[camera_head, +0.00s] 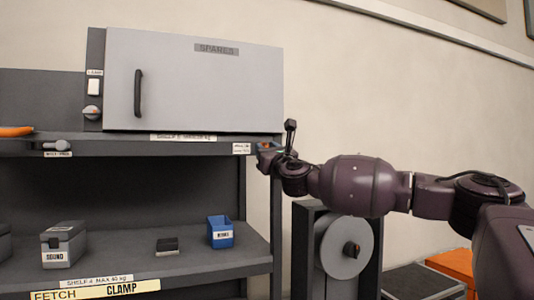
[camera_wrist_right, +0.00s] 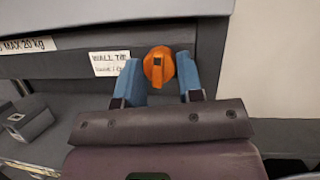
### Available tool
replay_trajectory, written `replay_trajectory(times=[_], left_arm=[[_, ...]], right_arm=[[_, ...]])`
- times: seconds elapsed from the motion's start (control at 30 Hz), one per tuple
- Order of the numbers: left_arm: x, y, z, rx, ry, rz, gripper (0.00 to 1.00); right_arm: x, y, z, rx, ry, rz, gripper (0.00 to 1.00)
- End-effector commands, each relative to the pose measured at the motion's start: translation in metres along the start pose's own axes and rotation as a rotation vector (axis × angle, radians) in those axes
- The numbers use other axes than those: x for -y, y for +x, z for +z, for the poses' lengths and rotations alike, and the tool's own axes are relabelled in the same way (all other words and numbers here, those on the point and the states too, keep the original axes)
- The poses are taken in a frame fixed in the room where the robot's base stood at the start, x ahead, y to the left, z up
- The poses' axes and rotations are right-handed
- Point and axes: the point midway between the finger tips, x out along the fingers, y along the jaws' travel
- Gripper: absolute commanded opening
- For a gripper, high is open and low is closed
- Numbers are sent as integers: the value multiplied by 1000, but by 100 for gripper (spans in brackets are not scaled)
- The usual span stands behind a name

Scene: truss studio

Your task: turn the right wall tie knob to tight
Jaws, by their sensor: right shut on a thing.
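The right wall tie knob (camera_wrist_right: 158,66) is orange with a small dark mark on its face, on the dark shelf edge in the wrist view. A white "WALL TIE" label (camera_wrist_right: 109,64) sits left of it; its smaller lettering is too blurred to read. My right gripper (camera_wrist_right: 160,72) has its blue fingers on either side of the knob and is shut on it. In the head view my right gripper (camera_head: 267,150) is at the right end of the upper shelf edge, mostly hiding the knob. My left gripper is not in view.
A grey "SPARES" cabinet (camera_head: 200,80) stands on the upper shelf (camera_head: 110,146). Another knob (camera_head: 56,145) is on the shelf edge at left. The lower shelf (camera_head: 120,272) holds a grey box (camera_head: 64,245), a blue bin (camera_head: 220,232) and a dark block (camera_head: 167,245). A reel (camera_head: 343,250) stands below my right arm.

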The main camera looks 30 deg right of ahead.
Motion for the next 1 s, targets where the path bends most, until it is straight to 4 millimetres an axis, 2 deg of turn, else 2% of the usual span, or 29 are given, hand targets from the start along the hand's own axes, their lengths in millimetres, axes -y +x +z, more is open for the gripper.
replay_trajectory(times=[0.5,1.0], left_arm=[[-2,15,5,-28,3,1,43],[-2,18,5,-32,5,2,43]], right_arm=[[-4,0,-3,22,412,-174,11],[-7,1,0,49,849,-361,11]])
